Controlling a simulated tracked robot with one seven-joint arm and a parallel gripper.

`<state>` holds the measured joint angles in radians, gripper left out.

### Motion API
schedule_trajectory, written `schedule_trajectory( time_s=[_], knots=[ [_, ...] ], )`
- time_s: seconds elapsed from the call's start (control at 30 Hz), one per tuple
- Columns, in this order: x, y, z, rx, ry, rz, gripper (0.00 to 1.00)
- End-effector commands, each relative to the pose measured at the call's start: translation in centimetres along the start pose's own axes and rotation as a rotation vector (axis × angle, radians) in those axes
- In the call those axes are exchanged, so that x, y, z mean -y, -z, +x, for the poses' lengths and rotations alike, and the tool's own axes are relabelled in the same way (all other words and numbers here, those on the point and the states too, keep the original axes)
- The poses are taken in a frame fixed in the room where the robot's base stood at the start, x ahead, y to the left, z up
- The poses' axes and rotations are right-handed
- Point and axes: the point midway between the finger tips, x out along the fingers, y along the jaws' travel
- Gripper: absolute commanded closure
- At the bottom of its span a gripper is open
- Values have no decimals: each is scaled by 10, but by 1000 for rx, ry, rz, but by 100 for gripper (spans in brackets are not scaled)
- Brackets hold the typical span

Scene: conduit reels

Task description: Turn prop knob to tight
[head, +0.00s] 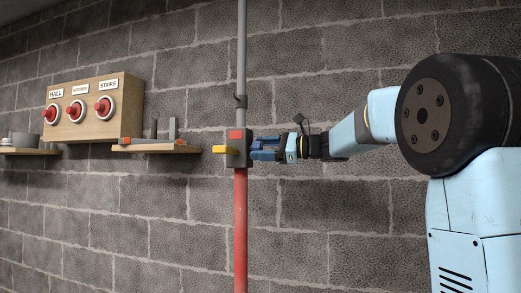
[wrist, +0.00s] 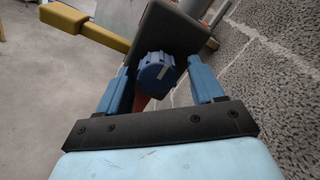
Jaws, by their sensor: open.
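The prop knob (wrist: 153,72) is a round blue knob with a ribbed rim and a pale line on its face. It sits on a dark grey housing (wrist: 175,32), which shows in the head view as a small box (head: 238,158) on the upright prop. My gripper (wrist: 159,78) is open, with one blue finger on each side of the knob; I cannot tell whether either finger touches it. In the head view my gripper (head: 262,150) reaches the housing from the right, and the knob cannot be told apart from the fingers there.
A yellow lever (head: 222,150) sticks out left of the housing. The prop has a red lower tube (head: 240,225) and a grey upper tube (head: 241,50), close to a block wall (head: 330,215). Left are a shelf (head: 155,148) and a wooden panel with red knobs (head: 95,105).

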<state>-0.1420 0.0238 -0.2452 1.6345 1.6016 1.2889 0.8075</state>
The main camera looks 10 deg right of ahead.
Motion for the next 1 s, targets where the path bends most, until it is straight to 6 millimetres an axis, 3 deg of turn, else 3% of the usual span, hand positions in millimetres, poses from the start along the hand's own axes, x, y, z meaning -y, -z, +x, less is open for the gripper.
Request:
schedule_trajectory(
  time_s=[0.2, 0.77, 1.0],
  knots=[
    [0, 0, -1, -1, 1, 0, 35],
    [2, 0, -2, -1, 5, -1, 88],
    [3, 0, -3, -2, 8, -76, 89]
  ],
)
